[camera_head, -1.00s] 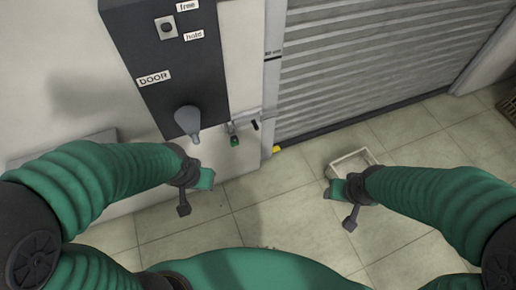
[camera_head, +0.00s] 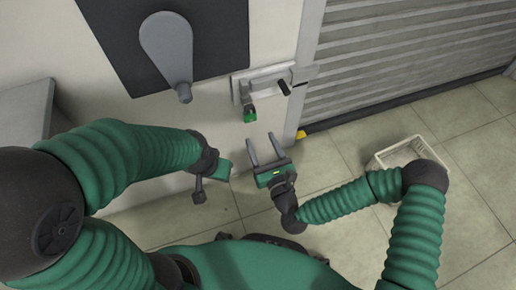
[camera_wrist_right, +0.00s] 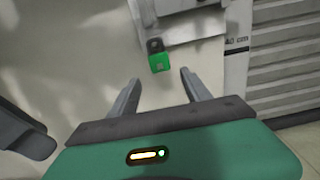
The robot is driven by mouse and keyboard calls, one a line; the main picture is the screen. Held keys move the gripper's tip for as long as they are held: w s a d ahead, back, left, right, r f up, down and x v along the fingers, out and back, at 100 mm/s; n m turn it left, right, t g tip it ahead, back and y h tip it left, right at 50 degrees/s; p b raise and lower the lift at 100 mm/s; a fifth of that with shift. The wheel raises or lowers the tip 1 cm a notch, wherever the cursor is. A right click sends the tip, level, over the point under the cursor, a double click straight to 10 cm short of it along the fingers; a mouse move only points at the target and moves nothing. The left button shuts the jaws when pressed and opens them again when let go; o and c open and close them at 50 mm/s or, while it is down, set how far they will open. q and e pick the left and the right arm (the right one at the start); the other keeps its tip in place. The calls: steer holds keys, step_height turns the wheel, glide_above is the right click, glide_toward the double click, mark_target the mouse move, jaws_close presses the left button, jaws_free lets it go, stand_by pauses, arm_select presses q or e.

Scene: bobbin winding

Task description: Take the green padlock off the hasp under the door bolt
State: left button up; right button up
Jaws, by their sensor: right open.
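The green padlock (camera_head: 250,115) hangs below the door bolt (camera_head: 266,84) on the pale wall, left of the shutter. It also shows in the right wrist view (camera_wrist_right: 159,62), ahead of the fingers and near the middle between them. My right gripper (camera_head: 263,146) is open and empty, just below the padlock in the head view and not touching it. Its two fingers also show in the right wrist view (camera_wrist_right: 160,84). My left gripper (camera_head: 222,172) is at the left, away from the padlock; its fingers cannot be made out clearly. The shackle and hasp are small and partly hidden by the padlock.
A dark panel (camera_head: 110,45) with a grey lever (camera_head: 166,50) is on the wall above left of the bolt. The bolt has a black handle (camera_head: 284,88). A ribbed shutter (camera_head: 400,50) is at the right. A cream crate (camera_head: 385,157) stands on the tiled floor.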

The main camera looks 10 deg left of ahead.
steer(key=b+x, duration=0.1)
steer(key=x, duration=0.7)
steer(key=shift+a+r, duration=0.1)
jaws_close()
steer(key=shift+w+r, duration=0.1)
steer(key=shift+r, duration=0.4)
stand_by(0.5)
stand_by(0.4)
steer(key=p+v, duration=0.1)
steer(key=v, duration=0.5)
steer(key=shift+p, duration=0.3)
stand_by(0.4)
